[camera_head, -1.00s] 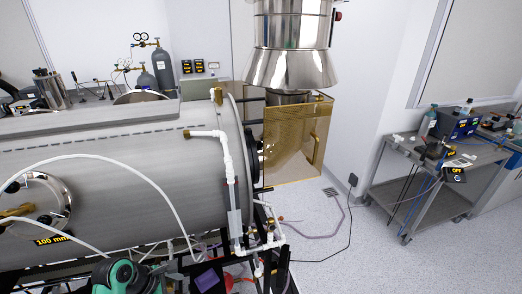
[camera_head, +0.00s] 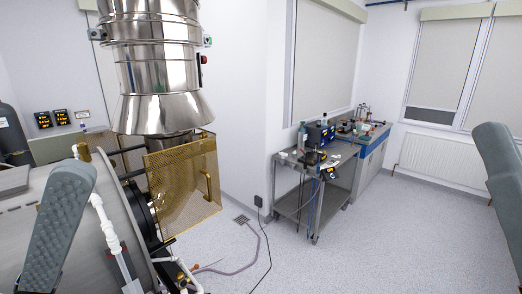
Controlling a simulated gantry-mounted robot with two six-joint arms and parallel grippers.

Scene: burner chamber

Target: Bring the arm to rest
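A long grey textured piece, seemingly part of my own arm, rises at the lower left in front of the steel chamber (camera_head: 88,238). A second smooth grey piece, also seemingly mine, stands at the right edge. The grey piece on the left hides part of the chamber; whether the two touch cannot be told.
A steel exhaust hood (camera_head: 160,80) hangs above a golden mesh guard (camera_head: 183,185) beside the chamber. A grey cart (camera_head: 292,203) with instruments stands by the wall, near a blue-edged bench (camera_head: 374,147). The floor (camera_head: 400,235) at right is clear.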

